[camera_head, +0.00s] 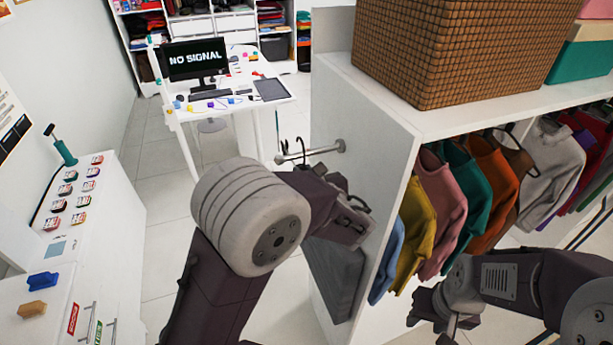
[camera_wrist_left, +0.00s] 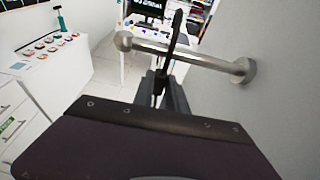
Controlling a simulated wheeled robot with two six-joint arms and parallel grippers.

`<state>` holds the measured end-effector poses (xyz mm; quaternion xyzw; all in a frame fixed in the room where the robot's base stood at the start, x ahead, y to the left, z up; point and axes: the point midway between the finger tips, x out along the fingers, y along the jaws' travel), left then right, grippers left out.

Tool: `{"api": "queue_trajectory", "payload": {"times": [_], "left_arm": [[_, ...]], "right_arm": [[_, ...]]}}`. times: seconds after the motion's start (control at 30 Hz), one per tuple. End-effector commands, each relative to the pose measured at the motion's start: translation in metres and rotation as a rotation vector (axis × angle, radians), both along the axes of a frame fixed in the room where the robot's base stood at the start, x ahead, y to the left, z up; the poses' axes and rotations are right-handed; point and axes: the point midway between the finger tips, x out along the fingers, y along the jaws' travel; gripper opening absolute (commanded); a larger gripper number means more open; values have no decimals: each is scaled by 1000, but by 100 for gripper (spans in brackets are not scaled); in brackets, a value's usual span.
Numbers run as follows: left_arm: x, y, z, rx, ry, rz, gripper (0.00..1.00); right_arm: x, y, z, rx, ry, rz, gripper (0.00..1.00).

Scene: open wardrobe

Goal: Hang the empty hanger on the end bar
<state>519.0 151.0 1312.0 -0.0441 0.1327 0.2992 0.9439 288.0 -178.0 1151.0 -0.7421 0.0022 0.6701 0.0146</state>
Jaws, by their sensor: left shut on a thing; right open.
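The end bar (camera_head: 318,151) is a short metal peg on the outer side of the wardrobe's white end panel. It also crosses the left wrist view (camera_wrist_left: 205,60), with a knob at its free end. My left gripper (camera_wrist_left: 168,92) is shut on the dark empty hanger (camera_wrist_left: 173,50), just below the bar in that view. The hanger's upright hook crosses the bar there; I cannot tell whether the bar bears it. In the head view the hook (camera_head: 300,143) shows by the bar, and my left arm hides most of the hanger. My right gripper (camera_head: 436,310) is open and empty, low before the clothes.
Several coloured garments (camera_head: 470,195) hang inside the wardrobe. A woven basket (camera_head: 450,50) stands on its top. The white end panel (camera_head: 365,130) is close to my left gripper. A desk with a monitor (camera_head: 195,60) stands behind, and a white cabinet (camera_head: 100,215) at left.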

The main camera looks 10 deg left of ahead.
Motion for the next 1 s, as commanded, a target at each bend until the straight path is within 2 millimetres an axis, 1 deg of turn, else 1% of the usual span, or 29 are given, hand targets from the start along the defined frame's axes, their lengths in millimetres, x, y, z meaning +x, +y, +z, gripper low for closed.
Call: {"api": "queue_trajectory", "payload": {"times": [0.47, 0.9, 1.0], "left_arm": [[1, 0, -2, 0, 0, 0, 0], [1, 0, -28, 0, 0, 0, 0], [0, 0, -30, 0, 0, 0, 0]], "right_arm": [[0, 0, -2, 0, 0, 0, 44], [0, 0, -26, 0, 0, 0, 44], [0, 0, -29, 0, 0, 0, 44]]}}
